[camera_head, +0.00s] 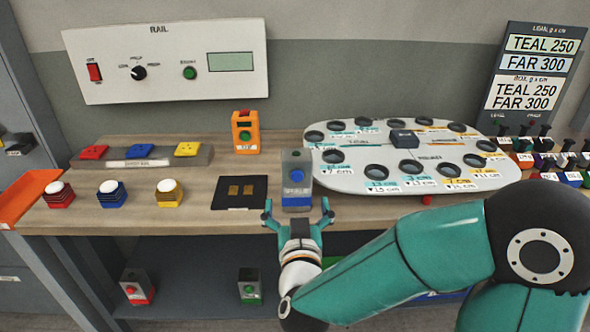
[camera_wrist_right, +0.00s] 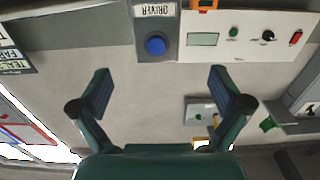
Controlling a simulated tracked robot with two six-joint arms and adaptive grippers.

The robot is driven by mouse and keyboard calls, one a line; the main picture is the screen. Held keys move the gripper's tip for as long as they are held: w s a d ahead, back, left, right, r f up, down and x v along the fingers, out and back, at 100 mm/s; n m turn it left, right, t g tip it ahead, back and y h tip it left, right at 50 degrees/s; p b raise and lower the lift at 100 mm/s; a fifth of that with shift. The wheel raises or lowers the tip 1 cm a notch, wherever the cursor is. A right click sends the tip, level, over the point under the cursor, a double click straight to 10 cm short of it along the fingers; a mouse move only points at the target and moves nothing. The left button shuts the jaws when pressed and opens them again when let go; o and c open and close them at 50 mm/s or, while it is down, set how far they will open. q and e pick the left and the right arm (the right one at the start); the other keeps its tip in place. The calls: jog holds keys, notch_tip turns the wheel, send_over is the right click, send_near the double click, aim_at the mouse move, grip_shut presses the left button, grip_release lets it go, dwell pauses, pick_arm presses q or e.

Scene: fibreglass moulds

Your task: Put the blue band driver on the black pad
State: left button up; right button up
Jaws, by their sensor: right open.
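The blue band driver (camera_head: 297,168) is a grey box with a blue lower band and a blue button. It stands upright near the table's front edge, right of the black pad (camera_head: 226,187). The pad lies flat, with two gold contacts and nothing standing on it. My right gripper (camera_head: 298,213) is open in front of the driver, its fingers apart to either side of the driver's lower front. In the right wrist view the driver (camera_wrist_right: 155,25) shows upside down, beyond the open, empty fingers. My left gripper is not in view.
An orange device (camera_head: 246,132) stands behind the pad. A white oval board (camera_head: 350,178) with round holes lies close to the driver's right. Red, blue and yellow button boxes (camera_head: 113,194) stand left of the pad. Below, a shelf holds a red-band box (camera_head: 137,286) and a green-band box (camera_head: 250,286).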

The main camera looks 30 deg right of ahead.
aim_at(295, 180)
jog(key=p+x, duration=0.1)
jog(key=x, duration=0.7)
jog(key=shift+f, duration=0.1)
jog(key=p+x, duration=0.1)
jog(key=x, duration=0.3)
jog(key=shift+w+d+r+p, duration=0.15)
jog(key=shift+d+r+p, duration=0.05)
jog(key=shift+d+p, duration=0.15)
jog(key=shift+w+d, duration=0.1)
jog(key=shift+w, duration=0.15)
jog(key=c, duration=1.4)
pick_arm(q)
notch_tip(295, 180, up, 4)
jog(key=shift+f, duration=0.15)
pick_arm(e)
jog(key=shift+c, duration=1.2)
jog(key=shift+r, duration=0.1)
